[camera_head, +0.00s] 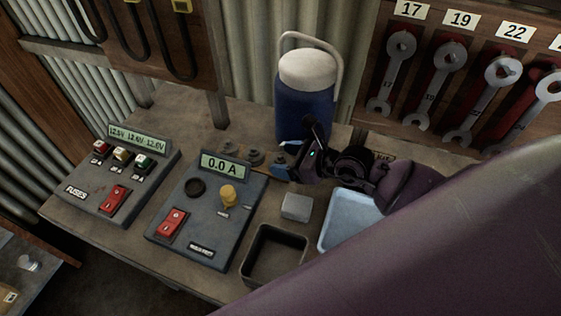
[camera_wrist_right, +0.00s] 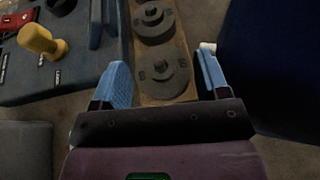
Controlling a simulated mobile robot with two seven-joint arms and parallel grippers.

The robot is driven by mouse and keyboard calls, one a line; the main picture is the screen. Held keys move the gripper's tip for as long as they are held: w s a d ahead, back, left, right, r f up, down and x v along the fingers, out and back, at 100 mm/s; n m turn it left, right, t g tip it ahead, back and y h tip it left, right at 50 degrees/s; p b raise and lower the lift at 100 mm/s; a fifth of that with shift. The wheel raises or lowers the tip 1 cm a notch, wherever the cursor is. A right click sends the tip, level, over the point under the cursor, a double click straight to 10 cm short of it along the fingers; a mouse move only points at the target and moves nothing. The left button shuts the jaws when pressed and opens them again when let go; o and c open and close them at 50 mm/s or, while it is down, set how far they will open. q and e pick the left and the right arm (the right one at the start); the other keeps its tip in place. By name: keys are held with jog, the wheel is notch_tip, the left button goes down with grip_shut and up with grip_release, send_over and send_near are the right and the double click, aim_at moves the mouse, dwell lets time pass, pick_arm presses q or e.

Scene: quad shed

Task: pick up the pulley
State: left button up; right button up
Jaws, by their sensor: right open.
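Round dark grey discs with raised hubs sit on a narrow wooden strip behind the grey panels; the near disc (camera_wrist_right: 165,70) and the far disc (camera_wrist_right: 154,20) show in the right wrist view. They also show small in the head view, one disc (camera_head: 228,157) left of the gripper. I cannot tell for sure which is the pulley. My right gripper (camera_head: 284,162) is open, its blue fingers close to the strip's right end. In the right wrist view the gripper (camera_wrist_right: 165,75) has the near disc between its fingers in the picture; contact is not visible. My left gripper is out of view.
A blue flask (camera_head: 303,105) with a white lid stands right behind my right gripper. A fuse panel (camera_head: 92,195), a meter panel (camera_head: 205,228) with a yellow knob, a grey block (camera_head: 297,207), a dark tray (camera_head: 246,262) and a light-blue tray (camera_head: 326,238) crowd the bench. Spanners (camera_head: 445,62) hang behind.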

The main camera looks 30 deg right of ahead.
jog(key=shift+x, duration=0.95)
jog(key=shift+f, duration=0.1)
jog(key=c, duration=0.7)
jog(key=shift+o, duration=0.2)
jog(key=shift+r, duration=0.2)
